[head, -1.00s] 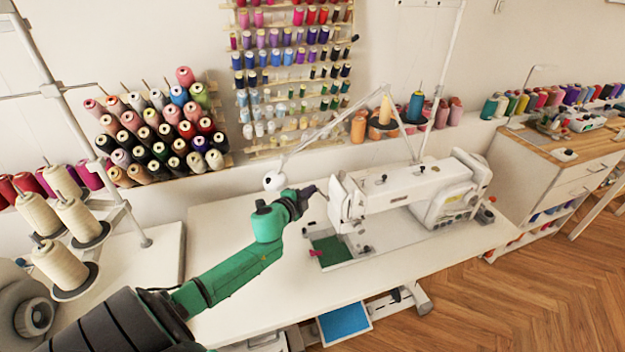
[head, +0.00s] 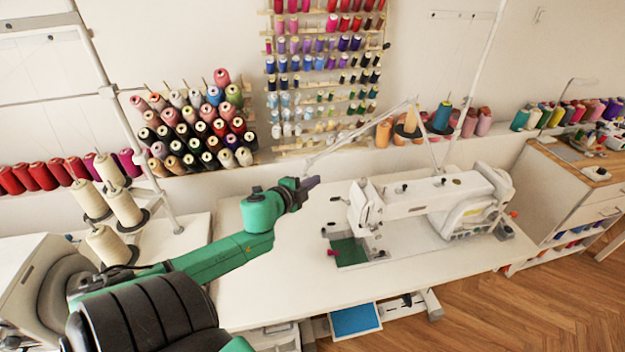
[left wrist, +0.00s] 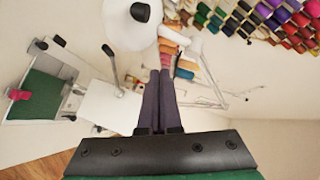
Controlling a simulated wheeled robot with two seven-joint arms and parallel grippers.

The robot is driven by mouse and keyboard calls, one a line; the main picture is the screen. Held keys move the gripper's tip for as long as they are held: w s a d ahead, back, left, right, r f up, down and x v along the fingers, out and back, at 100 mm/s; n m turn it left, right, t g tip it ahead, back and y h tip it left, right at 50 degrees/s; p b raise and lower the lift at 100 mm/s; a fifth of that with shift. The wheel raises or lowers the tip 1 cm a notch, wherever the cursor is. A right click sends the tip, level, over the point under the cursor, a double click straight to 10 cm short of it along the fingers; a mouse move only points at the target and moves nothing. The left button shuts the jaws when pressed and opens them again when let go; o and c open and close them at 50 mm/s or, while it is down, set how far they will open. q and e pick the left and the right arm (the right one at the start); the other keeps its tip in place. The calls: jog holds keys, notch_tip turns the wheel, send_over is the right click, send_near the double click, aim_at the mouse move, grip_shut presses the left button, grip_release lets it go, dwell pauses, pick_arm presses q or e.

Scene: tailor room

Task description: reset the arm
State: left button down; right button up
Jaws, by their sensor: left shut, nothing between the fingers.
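My green left arm reaches in from the left in the head view. Its left gripper (head: 313,182) is above the white table (head: 245,295), left of the sewing machine (head: 430,195) and apart from it. In the left wrist view the two dark fingers of the gripper (left wrist: 160,75) lie side by side, shut, with nothing between them. My right gripper does not show in these frames.
A green cloth (head: 348,251) with a small pink item lies by the machine's needle end. A thread rack (head: 195,130) and cream cones (head: 105,245) stand left and behind. The table's front is clear.

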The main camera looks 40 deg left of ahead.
pick_arm(q)
jog(key=shift+s+d+r, duration=0.3)
jog(key=shift+s+r, duration=0.05)
jog(key=shift+r, duration=0.05)
jog(key=shift+w+a+f, duration=0.1)
jog(key=shift+a, duration=0.05)
